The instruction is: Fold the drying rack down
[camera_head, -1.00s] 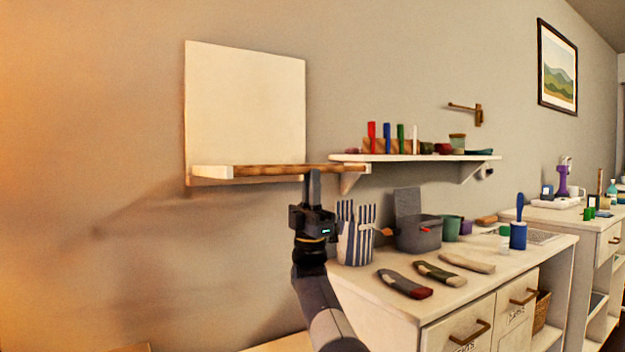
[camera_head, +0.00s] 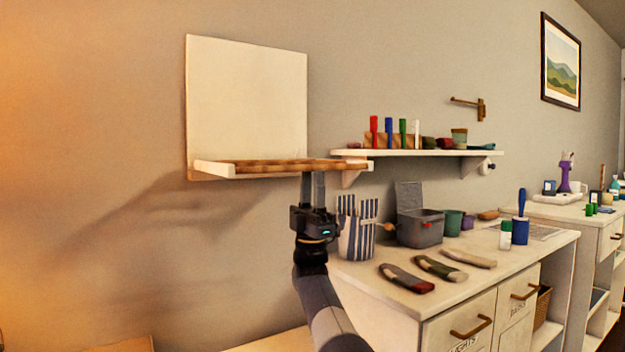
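The drying rack (camera_head: 290,168) is a white-edged frame with brown wooden bars. It stands out from the lower edge of a pale square panel (camera_head: 247,105) on the wall and is seen nearly edge-on. My gripper (camera_head: 313,178) points up from below, under the rack's front right part. Its two fingers show side by side with a narrow gap between them. The fingertips reach the rack's lower front edge. Whether they touch it cannot be told, and the very tips are hard to make out.
A white wall shelf (camera_head: 415,154) with colored pegs and small pots is close right of the rack. Below it, a counter (camera_head: 400,292) holds a striped holder (camera_head: 357,240), a grey box (camera_head: 419,230) and several folded cloths. The wall left of the rack is bare.

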